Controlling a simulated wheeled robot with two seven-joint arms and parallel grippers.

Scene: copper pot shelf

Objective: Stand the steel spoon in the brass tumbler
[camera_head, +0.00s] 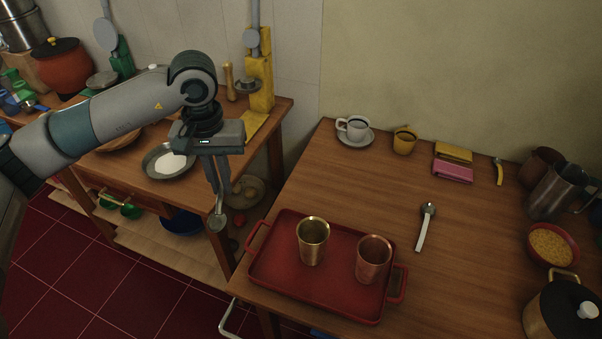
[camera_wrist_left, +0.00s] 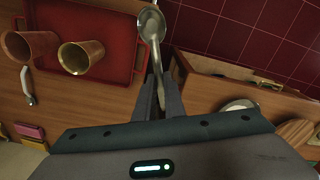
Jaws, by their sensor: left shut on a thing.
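My left gripper (camera_head: 213,183) is shut on the steel spoon (camera_head: 217,221), which hangs bowl down below the fingers. In the left wrist view the spoon's bowl (camera_wrist_left: 151,24) points away past the fingertips, and its handle lies between the fingers of my left gripper (camera_wrist_left: 158,98). The brass tumbler (camera_head: 313,243) stands upright and looks empty on the red tray, to the right of the spoon and apart from it. It also shows in the left wrist view (camera_wrist_left: 82,58). My right gripper is in neither view.
The red tray (camera_head: 280,286) also bears a copper tumbler (camera_head: 373,261), right of the brass one. A white-handled spoon (camera_head: 424,228) lies on the table beyond the tray. A gap separates table and left counter.

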